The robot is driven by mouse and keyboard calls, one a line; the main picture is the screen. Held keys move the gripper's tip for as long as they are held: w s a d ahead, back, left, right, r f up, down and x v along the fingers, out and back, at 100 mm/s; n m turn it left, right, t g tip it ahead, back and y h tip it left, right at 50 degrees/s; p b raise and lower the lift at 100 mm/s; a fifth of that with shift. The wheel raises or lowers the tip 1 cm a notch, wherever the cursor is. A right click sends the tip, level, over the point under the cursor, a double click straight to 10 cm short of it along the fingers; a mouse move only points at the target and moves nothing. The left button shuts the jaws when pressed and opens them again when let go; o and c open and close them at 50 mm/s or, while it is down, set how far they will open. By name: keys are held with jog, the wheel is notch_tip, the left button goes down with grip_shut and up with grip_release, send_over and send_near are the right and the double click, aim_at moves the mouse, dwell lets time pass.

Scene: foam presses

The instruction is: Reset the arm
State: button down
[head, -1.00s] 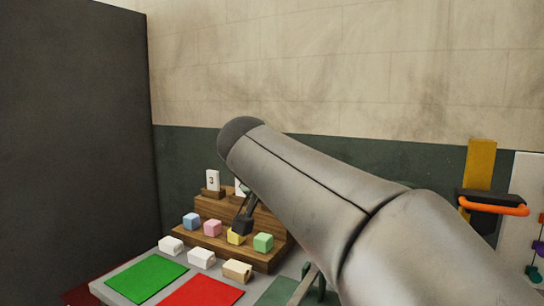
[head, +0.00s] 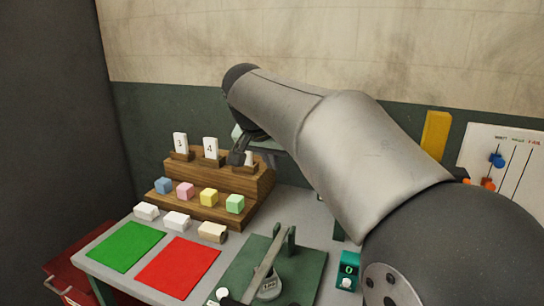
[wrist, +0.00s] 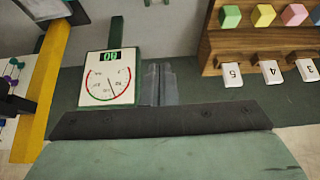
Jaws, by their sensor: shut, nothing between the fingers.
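My gripper shows in the wrist view (wrist: 158,84) as two grey fingers pressed together, with nothing between them. In the head view only a dark end part of it (head: 238,155) shows, in front of the wooden card stand and above the foam blocks; my arm covers the rest. My arm reaches from the lower right up to the upper middle, then bends down behind its own elbow. In the wrist view the fingers appear beside a white dial gauge with a green display (wrist: 109,78), and apart from the card stand at the right.
The stepped wooden stand (head: 222,181) holds number cards and blue, pink, yellow and green blocks. Several pale blocks lie in front. Green (head: 125,246) and red (head: 178,266) mats lie bare. A lever press (head: 268,275) stands at the front. A white board (head: 505,160) hangs at the right.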

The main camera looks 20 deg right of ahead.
jog(key=s+a+f+n+g+y, duration=0.1)
jog(key=s+f+n+g+y, duration=0.3)
jog(key=s+f, duration=2.1)
jog(key=s+n, duration=0.2)
jog(key=n, duration=0.1)
jog(key=shift+s+a+f+n+g, duration=0.2)
jog(key=shift+s+n+g, duration=0.1)
jog(key=shift+s+g, duration=0.1)
